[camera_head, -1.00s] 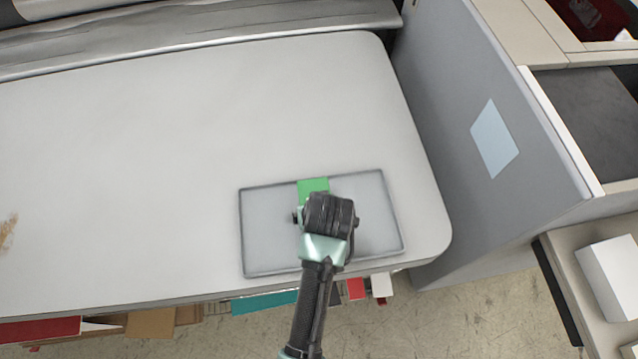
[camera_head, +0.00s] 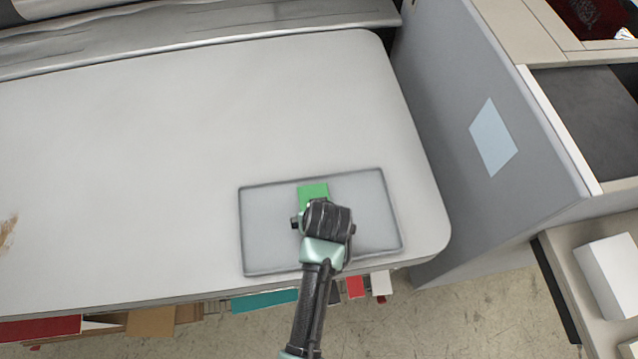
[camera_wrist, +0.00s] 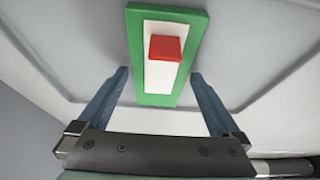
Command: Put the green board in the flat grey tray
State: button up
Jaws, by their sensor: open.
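The flat grey tray (camera_head: 271,268) lies on the pale table near its front right corner. The green board (camera_head: 313,191) is inside the tray's outline near the back edge and appears to lie on its floor. In the wrist view the green board (camera_wrist: 137,45) has a white panel with a red block on it. My gripper (camera_head: 326,216) is over the tray and hides the board's near part in the head view. In the wrist view my gripper (camera_wrist: 160,75) is open, with a finger on each side of the board's near end and gaps between.
A grey cabinet wall (camera_head: 450,150) with a pale blue sheet (camera_head: 493,138) rises right of the table. A white box (camera_head: 610,275) stands at the lower right. Coloured boxes sit below the table's front edge.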

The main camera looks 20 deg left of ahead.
jog(key=v, duration=1.2)
jog(key=shift+b, duration=0.3)
jog(key=shift+r, duration=0.1)
jog(key=w+d+r+m+t, duration=0.1)
jog(key=w+r+t, duration=0.35)
jog(key=r, duration=0.55)
jog(key=w+d+r+m+t, duration=0.1)
jog(key=w+d+r+t, duration=0.15)
jog(key=w+r, duration=0.55)
jog(key=w+r+m+t, duration=0.1)
jog(key=w+r+t, duration=0.3)
jog(key=r, duration=0.7)
jog(key=s+d+r+m+t+h, duration=0.1)
jog(key=s+r+t, duration=0.3)
jog(key=r, duration=0.6)
jog(key=s+d+r+m+t, duration=0.1)
jog(key=s+d+r+t, duration=0.2)
jog(key=r, duration=0.8)
jog(key=s+d+r+m+t+h, duration=0.1)
jog(key=s+r+t, duration=0.4)
jog(key=r, duration=0.5)
jog(key=shift+s+d+r+m+t+h, duration=0.2)
jog(key=shift+s+d+m+t+h, duration=0.15)
jog(key=shift+d, duration=0.4)
jog(key=shift+w, duration=0.1)
